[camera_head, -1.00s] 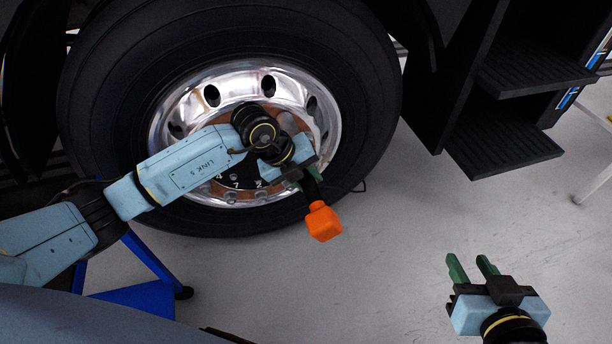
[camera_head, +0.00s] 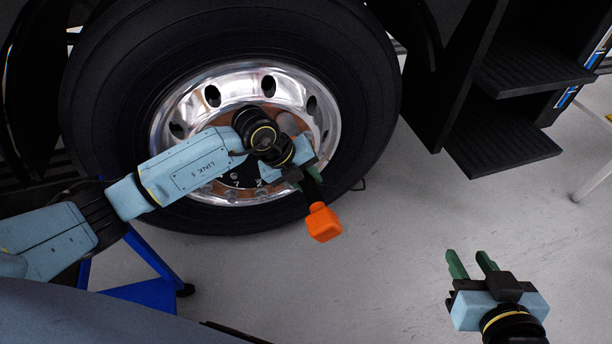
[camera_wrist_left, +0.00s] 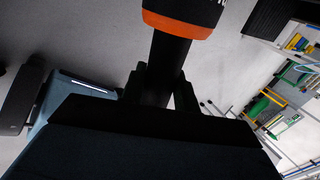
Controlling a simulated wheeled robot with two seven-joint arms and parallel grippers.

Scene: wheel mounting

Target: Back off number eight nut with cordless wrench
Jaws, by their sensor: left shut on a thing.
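The wheel (camera_head: 287,79) has a shiny rim, a brown hub face and a ring of nuts; the numbers 7 and 2 show on its dark centre plate. My left gripper (camera_head: 302,178) is in front of the hub's lower right, shut on the cordless wrench, whose orange battery end (camera_head: 323,222) hangs below it. In the left wrist view the wrench's black handle (camera_wrist_left: 162,62) runs between the fingers. The wrench's head, the number eight nut and any contact between them are hidden behind my arm. My right gripper (camera_head: 472,266) is open and empty above the floor at lower right.
Black steps (camera_head: 505,139) stand right of the wheel. A blue stand (camera_head: 147,288) is on the floor below the tyre, under my left arm. The grey floor (camera_head: 400,240) between the wheel and my right gripper is clear.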

